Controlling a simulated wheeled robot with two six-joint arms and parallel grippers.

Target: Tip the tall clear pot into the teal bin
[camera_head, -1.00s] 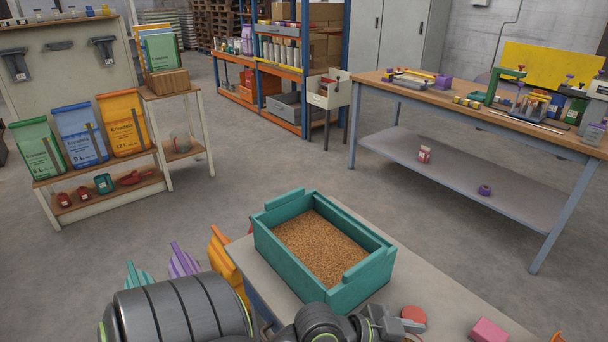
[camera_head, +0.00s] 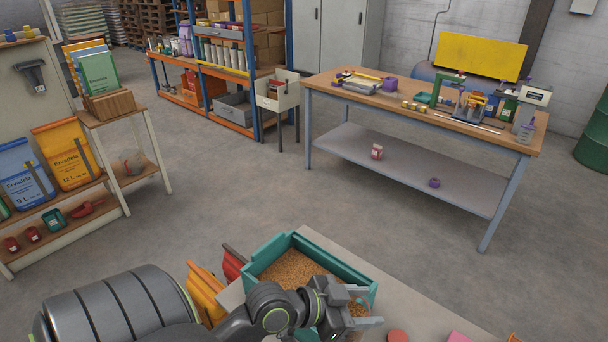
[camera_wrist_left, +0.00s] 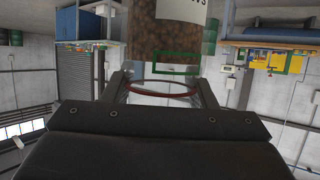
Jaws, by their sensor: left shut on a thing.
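The teal bin (camera_head: 335,262) stands on the near table in the head view, holding brown grain. My left arm hides its near side. My left gripper (camera_head: 358,307) is at the bin's near right corner, shut on the tall clear pot. In the head view only a little of the pot (camera_head: 357,309) and its brown contents shows between the fingers. In the left wrist view the pot (camera_wrist_left: 165,45) fills the top middle, with brown grain, a white label and a green outline; a red ring shows between the fingers (camera_wrist_left: 162,88). My right gripper is not in view.
A red round piece (camera_head: 398,335) and a pink block (camera_head: 459,337) lie on the near table right of the gripper. Orange and red scoop-like items (camera_head: 205,290) are left of the bin. A workbench (camera_head: 420,105) stands farther back, with open floor between.

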